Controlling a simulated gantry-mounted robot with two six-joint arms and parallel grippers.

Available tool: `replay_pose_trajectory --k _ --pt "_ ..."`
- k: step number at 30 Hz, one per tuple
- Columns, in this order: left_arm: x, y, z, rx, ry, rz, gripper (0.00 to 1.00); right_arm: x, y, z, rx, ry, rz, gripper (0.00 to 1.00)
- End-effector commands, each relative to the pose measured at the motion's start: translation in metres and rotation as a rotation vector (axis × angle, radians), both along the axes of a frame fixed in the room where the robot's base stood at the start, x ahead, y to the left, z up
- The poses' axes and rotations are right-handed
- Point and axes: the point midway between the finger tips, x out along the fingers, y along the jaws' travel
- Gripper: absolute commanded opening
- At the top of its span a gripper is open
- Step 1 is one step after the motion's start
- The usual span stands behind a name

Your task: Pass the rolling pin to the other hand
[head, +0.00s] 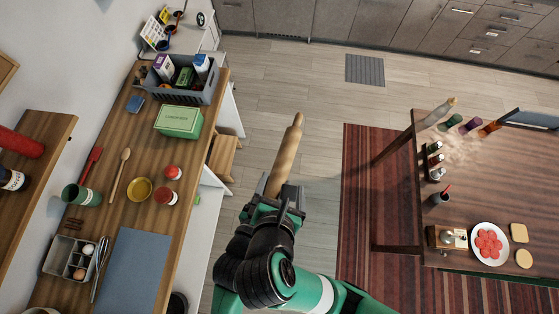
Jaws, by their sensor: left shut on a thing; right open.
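The wooden rolling pin (285,158) is in the middle of the head view, held up over the floor between the two tables. Its far handle points up and slightly right in the picture. My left gripper (276,195) is shut on its near end, and the jaws hide that end. The rest of the pin is clear of anything else. My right gripper is not in view.
A wooden counter (205,135) on the left holds a grey crate (183,94), a green box (179,121), jars and utensils. A wooden table (390,150) on the right holds bottles and a plate (474,254) of red slices. Open floor lies between.

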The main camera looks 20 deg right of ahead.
Motion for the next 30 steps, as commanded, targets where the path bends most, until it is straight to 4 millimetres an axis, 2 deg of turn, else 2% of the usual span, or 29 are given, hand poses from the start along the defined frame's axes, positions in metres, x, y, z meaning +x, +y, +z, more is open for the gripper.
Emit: replay_pose_trajectory --k 3,10,22,30 --pt "0.001 0.0 0.002 -0.002 -0.003 0.001 0.0 -0.003 0.007 0.001 -0.001 -0.002 0.021 0.94" --pt "0.001 0.0 0.001 -0.002 -0.003 0.001 0.0 0.006 0.002 -0.008 -0.004 -0.002 0.016 0.94" --pt "0.001 0.0 0.002 -0.002 -0.003 0.001 0.0 0.059 -0.023 -0.064 -0.002 -0.001 0.014 0.94" --pt "0.001 0.0 0.002 -0.002 -0.003 0.001 0.0 0.076 -0.03 -0.082 0.001 -0.005 0.016 0.94"
